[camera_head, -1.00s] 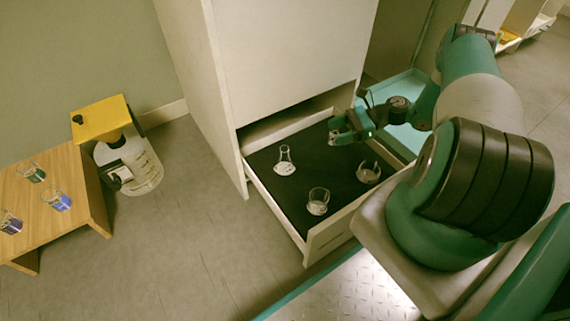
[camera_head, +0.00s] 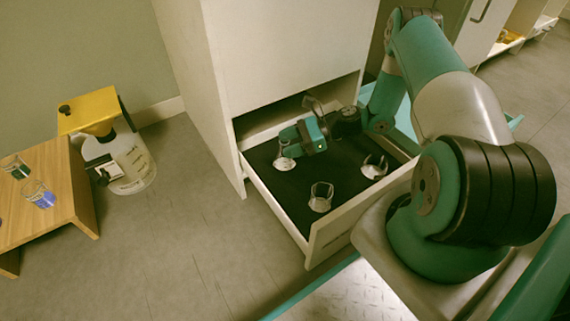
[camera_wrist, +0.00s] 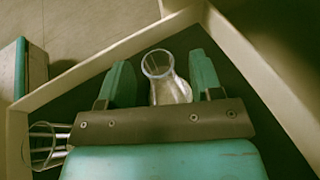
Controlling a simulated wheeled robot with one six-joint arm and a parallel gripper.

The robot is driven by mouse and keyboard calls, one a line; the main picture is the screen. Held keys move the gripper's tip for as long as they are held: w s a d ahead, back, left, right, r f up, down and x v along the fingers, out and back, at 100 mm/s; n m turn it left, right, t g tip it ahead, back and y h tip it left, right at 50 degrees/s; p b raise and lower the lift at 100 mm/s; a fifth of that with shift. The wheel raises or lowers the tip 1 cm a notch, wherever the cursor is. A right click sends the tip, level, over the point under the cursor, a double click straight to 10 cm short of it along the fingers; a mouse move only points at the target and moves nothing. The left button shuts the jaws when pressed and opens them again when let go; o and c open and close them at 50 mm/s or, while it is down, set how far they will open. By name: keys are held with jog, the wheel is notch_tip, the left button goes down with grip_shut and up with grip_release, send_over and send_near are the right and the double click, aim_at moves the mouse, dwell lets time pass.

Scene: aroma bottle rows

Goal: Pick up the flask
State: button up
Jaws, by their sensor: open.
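The flask (camera_head: 284,162) is clear glass with a narrow neck and stands in the open drawer, near its back left. In the head view my gripper (camera_head: 286,146) is at the flask's upper part and hides its neck. In the wrist view the flask (camera_wrist: 168,80) shows its round mouth and body between the two green fingers of my gripper (camera_wrist: 160,80). The fingers are open, one on each side, with gaps to the glass. The flask's lower part is hidden behind the gripper's dark bar.
The drawer (camera_head: 312,247) has a dark floor and pale walls. Two glass beakers, a front one (camera_head: 321,197) and a right one (camera_head: 374,167), stand in it. The cabinet (camera_head: 275,60) rises behind.

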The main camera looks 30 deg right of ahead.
jog(key=shift+w+a+f, duration=0.2)
jog(key=shift+w+a, duration=0.05)
jog(key=shift+a, duration=0.35)
grip_shut()
jog(key=shift+r, duration=0.1)
